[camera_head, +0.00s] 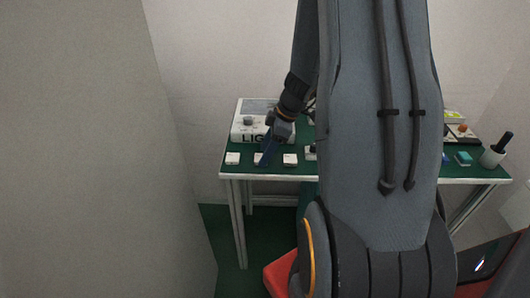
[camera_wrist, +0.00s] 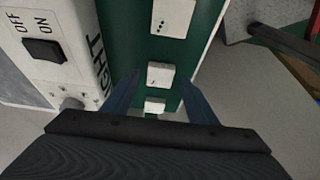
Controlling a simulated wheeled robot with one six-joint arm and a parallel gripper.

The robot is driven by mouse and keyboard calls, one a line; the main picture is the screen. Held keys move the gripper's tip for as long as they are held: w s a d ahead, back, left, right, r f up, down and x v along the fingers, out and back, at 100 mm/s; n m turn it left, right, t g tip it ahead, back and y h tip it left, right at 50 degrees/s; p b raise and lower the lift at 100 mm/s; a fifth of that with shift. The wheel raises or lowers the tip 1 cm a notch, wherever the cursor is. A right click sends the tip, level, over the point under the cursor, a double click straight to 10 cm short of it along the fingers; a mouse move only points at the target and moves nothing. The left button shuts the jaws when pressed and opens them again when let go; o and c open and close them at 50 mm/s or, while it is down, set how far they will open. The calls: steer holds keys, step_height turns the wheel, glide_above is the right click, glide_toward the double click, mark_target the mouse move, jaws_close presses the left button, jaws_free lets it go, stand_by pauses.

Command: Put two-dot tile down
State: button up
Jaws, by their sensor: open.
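The two-dot tile (camera_wrist: 160,75) is a small white block with small dark marks, lying flat on the green table top. In the head view it is the middle one (camera_head: 259,157) of the front-left row. My gripper (camera_wrist: 161,78) is open, with its blue fingers on either side of this tile and gaps showing beside it. In the head view my gripper (camera_head: 264,157) reaches down at this tile. A three-dot tile (camera_wrist: 171,17) lies beyond it, and another white tile (camera_wrist: 154,105) lies on the nearer side, its marks hard to read.
A white light box (camera_wrist: 62,72) with an OFF/ON switch (camera_wrist: 44,50) stands close beside the row; it also shows behind the tiles in the head view (camera_head: 240,132). A dark-handled tool stands in a cup (camera_head: 492,157) at the table's right end. My arm hides the table's middle.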

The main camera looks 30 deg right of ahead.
steer(key=b+v, duration=0.1)
steer(key=v, duration=0.9)
steer(key=s+a+m+g+h, duration=0.1)
steer(key=s+a+m, duration=0.4)
steer(key=a, duration=0.4)
steer(key=s+a+m+g+h, duration=0.1)
steer(key=s+a+m+h, duration=0.1)
steer(key=s+a+m, duration=0.4)
steer(key=shift+s+a+h, duration=0.3)
steer(key=shift+s+a, duration=0.4)
steer(key=shift+a, duration=1.55)
steer(key=shift+c, duration=0.3)
